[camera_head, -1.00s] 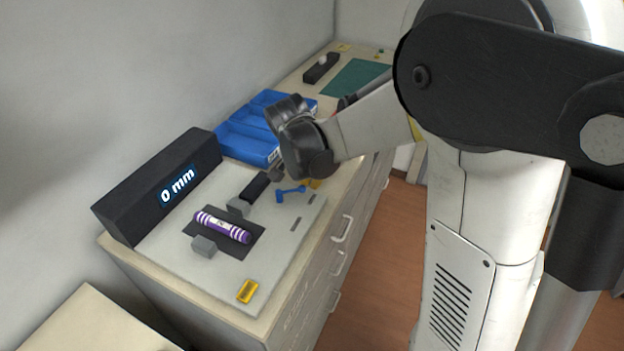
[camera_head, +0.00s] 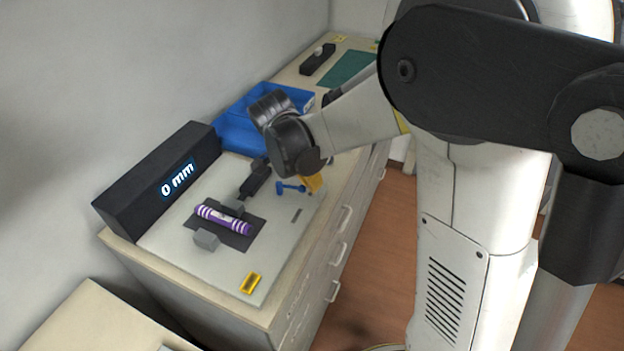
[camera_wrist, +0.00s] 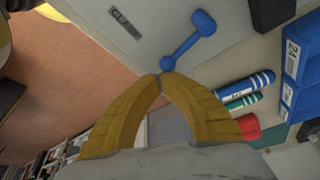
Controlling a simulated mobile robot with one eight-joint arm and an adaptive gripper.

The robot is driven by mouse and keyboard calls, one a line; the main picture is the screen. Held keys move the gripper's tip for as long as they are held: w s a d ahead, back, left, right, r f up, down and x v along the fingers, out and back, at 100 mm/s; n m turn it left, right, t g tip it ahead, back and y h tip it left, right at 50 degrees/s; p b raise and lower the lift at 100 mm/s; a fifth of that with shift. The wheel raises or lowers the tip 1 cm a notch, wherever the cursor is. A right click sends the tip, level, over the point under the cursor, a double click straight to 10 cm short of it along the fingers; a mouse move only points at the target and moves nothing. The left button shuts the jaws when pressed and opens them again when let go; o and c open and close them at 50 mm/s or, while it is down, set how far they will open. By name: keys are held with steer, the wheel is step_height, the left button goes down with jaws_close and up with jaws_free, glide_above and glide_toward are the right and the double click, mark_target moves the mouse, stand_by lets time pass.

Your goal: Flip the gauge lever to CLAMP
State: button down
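The blue gauge lever (camera_head: 290,188) lies on the pale gauge plate (camera_head: 190,244). In the wrist view the lever (camera_wrist: 188,42) has a round blue end at each side, and the smaller end is right by my fingertips. My gripper (camera_wrist: 158,76) has yellow fingers with their tips together and nothing seen between them. In the head view the yellow fingers (camera_head: 314,183) are just right of the lever. I cannot tell whether they touch it. A dark label (camera_wrist: 125,24) on the plate seems to read CLEAR. The black readout block (camera_head: 160,184) shows 0 mm.
A purple-striped cartridge (camera_head: 225,219) lies on a dark pad between grey blocks (camera_head: 206,240). A yellow piece (camera_head: 251,283) is at the plate's front. Blue bins (camera_head: 235,137) stand behind. Marker-like cartridges (camera_wrist: 248,88) lie near the fingers' right in the wrist view.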

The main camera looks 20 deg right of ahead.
mark_target(305, 209)
steer(key=shift+s+a+m+g, duration=0.6)
steer(key=shift+s+m, duration=0.25)
steer(key=shift+m, duration=0.45)
steer(key=shift+s+a, duration=0.65)
steer(key=shift+a, duration=0.2)
steer(key=shift+s+a+p, duration=0.3)
steer(key=shift+s+a, duration=0.1)
steer(key=shift+a, duration=0.55)
steer(key=shift+w, duration=0.15)
